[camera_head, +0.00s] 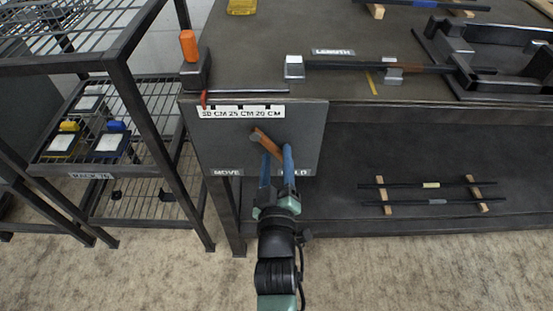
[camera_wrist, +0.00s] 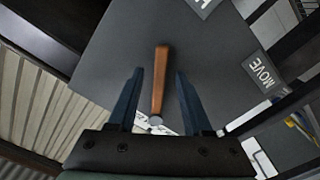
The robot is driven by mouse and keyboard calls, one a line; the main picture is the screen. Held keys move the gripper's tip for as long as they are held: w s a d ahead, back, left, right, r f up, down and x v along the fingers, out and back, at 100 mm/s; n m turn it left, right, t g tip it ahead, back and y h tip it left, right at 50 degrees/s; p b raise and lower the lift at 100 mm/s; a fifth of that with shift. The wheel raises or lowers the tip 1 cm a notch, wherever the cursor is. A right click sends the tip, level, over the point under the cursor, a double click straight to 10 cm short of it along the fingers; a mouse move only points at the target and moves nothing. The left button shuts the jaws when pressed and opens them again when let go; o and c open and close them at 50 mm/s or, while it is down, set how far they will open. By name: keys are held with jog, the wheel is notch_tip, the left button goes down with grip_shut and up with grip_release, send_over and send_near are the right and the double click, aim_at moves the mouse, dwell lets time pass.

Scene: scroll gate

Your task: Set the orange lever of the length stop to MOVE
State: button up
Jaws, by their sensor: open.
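The orange lever (camera_head: 266,143) is on a dark panel (camera_head: 220,140) on the bench's front. Its grey round end (camera_head: 254,134) is at upper left and its orange arm slopes down right toward the partly covered HOLD label (camera_head: 297,172). The MOVE label (camera_head: 227,172) is at lower left. My gripper (camera_head: 276,152) is open in front of the panel, its blue fingers hiding part of the lever. In the wrist view the lever (camera_wrist: 160,80) lies between the two fingers, with a gap on each side. The MOVE label (camera_wrist: 262,73) is on the right there.
A length scale (camera_head: 240,112) runs along the panel's top. An orange-capped post (camera_head: 189,47) stands on the bench corner. A wire rack (camera_head: 125,140) is close on the left. Bars on wooden blocks (camera_head: 430,186) lie on the lower shelf at right.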

grip_shut()
dwell(0.3)
dwell(1.2)
